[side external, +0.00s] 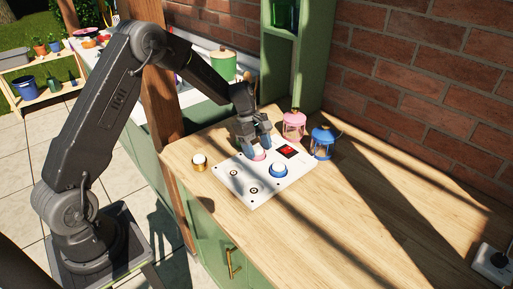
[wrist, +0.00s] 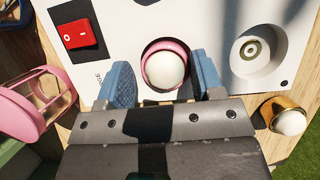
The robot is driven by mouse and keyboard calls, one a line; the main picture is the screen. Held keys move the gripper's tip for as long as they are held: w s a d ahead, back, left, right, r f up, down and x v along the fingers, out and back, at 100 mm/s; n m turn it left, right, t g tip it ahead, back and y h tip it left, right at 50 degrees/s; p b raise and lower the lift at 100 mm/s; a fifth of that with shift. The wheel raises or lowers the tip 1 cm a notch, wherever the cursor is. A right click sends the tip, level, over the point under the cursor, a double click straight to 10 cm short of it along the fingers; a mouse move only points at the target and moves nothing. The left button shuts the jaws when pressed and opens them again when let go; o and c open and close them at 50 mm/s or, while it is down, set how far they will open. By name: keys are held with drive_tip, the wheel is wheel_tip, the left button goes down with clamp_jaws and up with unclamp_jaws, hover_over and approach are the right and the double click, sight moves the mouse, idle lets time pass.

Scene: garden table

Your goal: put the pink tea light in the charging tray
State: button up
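The charging tray (side external: 236,187) is a white slab with round wells on the wooden table. The pink tea light (wrist: 166,70), with a white dome and pink rim, sits at one of its wells beside the red switch. In the side view the pink tea light (side external: 259,156) shows just below my gripper (side external: 261,149). In the wrist view my gripper (wrist: 164,82) is low over the tray, its blue fingers standing on either side of the tea light. Narrow gaps show between fingers and rim, so it looks open. The tea light's underside is hidden.
A blue tea light (side external: 278,170) sits in another well. A brass tea light (side external: 199,163) stands on the table left of the tray. A pink lantern (side external: 293,127) and a blue lantern (side external: 322,144) stand behind.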

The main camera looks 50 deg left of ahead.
drive_tip(key=shift+o, duration=1.1)
drive_tip(key=shift+s+f, duration=0.4)
drive_tip(key=shift+f, duration=0.35)
drive_tip(key=shift+r, duration=0.55)
drive_tip(key=v, duration=1.2)
drive_tip(key=s+d+r+m+y, duration=0.1)
drive_tip(key=s+d+r+m, duration=0.25)
drive_tip(key=r, duration=0.25)
drive_tip(key=s+d+r+m+t+y, duration=0.1)
drive_tip(key=s+d+m, duration=0.2)
drive_tip(key=s, duration=0.5)
drive_tip(key=s+d+r+m+t+y, duration=0.1)
drive_tip(key=s+d+r+m+t, duration=0.1)
drive_tip(key=s+m, duration=0.4)
drive_tip(key=s+d+r+m+t+y, duration=0.1)
drive_tip(key=s+d+m, duration=0.3)
drive_tip(key=s, duration=0.5)
drive_tip(key=shift+s+d+r+m+t+y, duration=0.35)
drive_tip(key=shift+r+m+t, duration=0.25)
drive_tip(key=shift+m, duration=0.15)
